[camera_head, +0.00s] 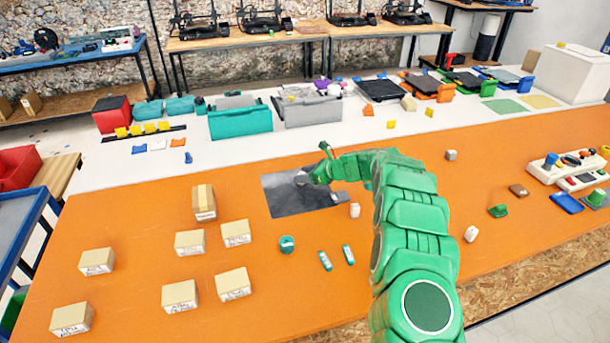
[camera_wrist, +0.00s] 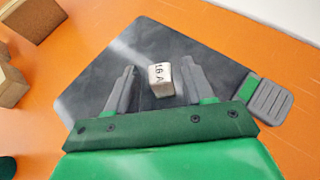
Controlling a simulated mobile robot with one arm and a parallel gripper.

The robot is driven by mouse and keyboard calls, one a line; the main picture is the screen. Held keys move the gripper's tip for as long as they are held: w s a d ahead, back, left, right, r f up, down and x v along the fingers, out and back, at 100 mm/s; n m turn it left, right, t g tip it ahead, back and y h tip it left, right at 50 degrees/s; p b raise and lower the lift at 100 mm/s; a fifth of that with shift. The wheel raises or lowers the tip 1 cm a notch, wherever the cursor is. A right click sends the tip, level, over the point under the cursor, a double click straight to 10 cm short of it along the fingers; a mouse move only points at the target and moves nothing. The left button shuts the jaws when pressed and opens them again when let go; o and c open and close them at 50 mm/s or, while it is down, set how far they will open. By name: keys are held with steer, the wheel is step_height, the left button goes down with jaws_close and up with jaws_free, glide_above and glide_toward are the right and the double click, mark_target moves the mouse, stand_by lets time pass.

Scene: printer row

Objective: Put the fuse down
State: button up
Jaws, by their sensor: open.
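The fuse (camera_wrist: 161,80) is a small white block marked "16 A". In the wrist view it sits on a dark grey mat (camera_wrist: 95,75), between my two grey fingers, with a gap to each side. My gripper (camera_wrist: 158,74) is open around it and does not appear to touch it. In the head view my gripper (camera_head: 303,179) is low over the mat (camera_head: 285,203), and the fuse cannot be made out there.
A grey ribbed piece with a green end (camera_wrist: 265,97) lies at the mat's right. Small white blocks (camera_head: 355,210) (camera_head: 471,234), a teal roll (camera_head: 287,244) and several cardboard boxes (camera_head: 190,242) stand on the orange table (camera_head: 130,230). Teal and grey bins (camera_head: 240,122) stand behind.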

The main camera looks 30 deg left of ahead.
steer(key=v, duration=1.2)
steer(key=s+d+r+n+g+h, duration=0.1)
steer(key=s+d+r+n+h, duration=0.1)
steer(key=s+d+r+n, duration=0.5)
steer(key=s+d+r+n+g+h, duration=0.1)
steer(key=s+d+r+n+h, duration=0.15)
steer(key=s+d+r, duration=0.9)
steer(key=s+d+n+h, duration=0.4)
steer(key=s+d, duration=1)
steer(key=s, duration=0.3)
steer(key=s+d+n+h, duration=0.3)
steer(key=s+d+n, duration=0.1)
steer(key=s+d, duration=1.1)
steer(key=s, duration=0.2)
steer(key=shift+s+f+h, duration=0.15)
steer(key=shift+s+h, duration=0.2)
